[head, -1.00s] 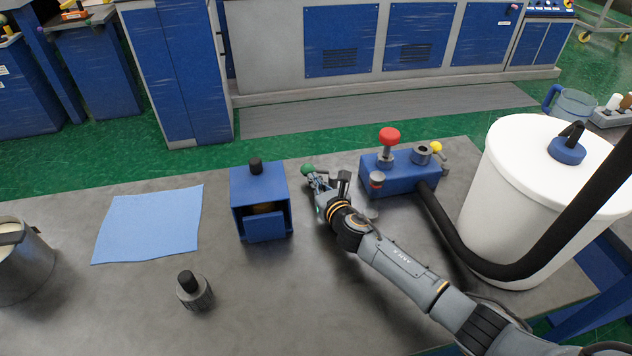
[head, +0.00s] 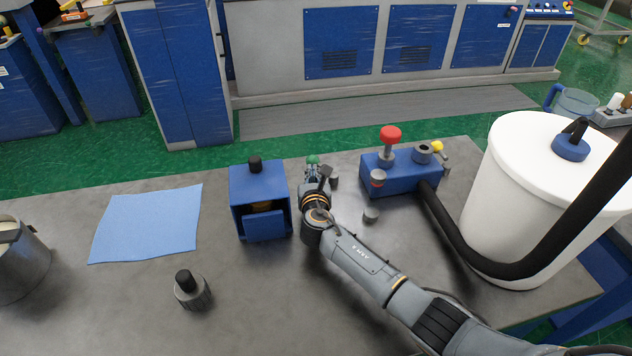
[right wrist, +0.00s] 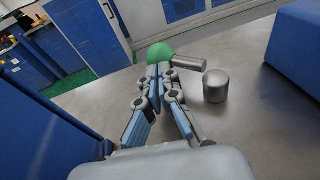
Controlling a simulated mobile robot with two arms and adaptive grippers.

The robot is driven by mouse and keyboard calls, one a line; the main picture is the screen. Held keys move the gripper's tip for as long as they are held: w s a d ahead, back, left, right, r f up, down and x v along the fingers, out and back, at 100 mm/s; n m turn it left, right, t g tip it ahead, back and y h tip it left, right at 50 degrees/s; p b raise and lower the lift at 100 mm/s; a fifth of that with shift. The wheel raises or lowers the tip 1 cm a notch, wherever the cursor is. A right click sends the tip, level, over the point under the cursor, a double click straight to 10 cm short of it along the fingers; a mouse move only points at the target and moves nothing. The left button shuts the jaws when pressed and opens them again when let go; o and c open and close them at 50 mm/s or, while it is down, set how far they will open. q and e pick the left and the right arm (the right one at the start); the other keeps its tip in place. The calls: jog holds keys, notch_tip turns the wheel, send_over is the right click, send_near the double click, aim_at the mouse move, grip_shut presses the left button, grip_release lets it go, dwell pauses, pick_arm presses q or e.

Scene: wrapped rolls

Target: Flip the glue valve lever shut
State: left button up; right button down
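A green ball knob (head: 313,160) stands at the back of the table, right of the blue box. In the right wrist view the green knob (right wrist: 160,53) joins a short metal rod (right wrist: 188,62) pointing right; I take this as the lever. My right gripper (head: 316,172) is at the knob. In the wrist view its fingers (right wrist: 160,78) are drawn together, tips against or just in front of the knob; the contact is hard to tell. No knob shows between the pads. My left gripper is out of view.
A blue box (head: 262,195) stands close left of my gripper. A metal cylinder (right wrist: 215,87) is just right of it. A blue block (head: 403,182) with red and yellow knobs and a white bucket (head: 500,215) stand further right. A blue cloth (head: 147,225) lies left.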

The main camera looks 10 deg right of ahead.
aim_at(316, 162)
jog(key=shift+w+d+r, duration=0.1)
jog(key=shift+w+d, duration=0.05)
jog(key=shift+w, duration=0.25)
jog(key=shift+w+d+r, duration=0.1)
jog(key=shift+w, duration=0.3)
jog(key=shift+x, duration=0.85)
jog(key=shift+w+d, duration=0.2)
jog(key=shift+d, duration=0.2)
jog(key=shift+w+d, duration=0.1)
jog(key=shift+d, duration=0.05)
jog(key=v, duration=1.2)
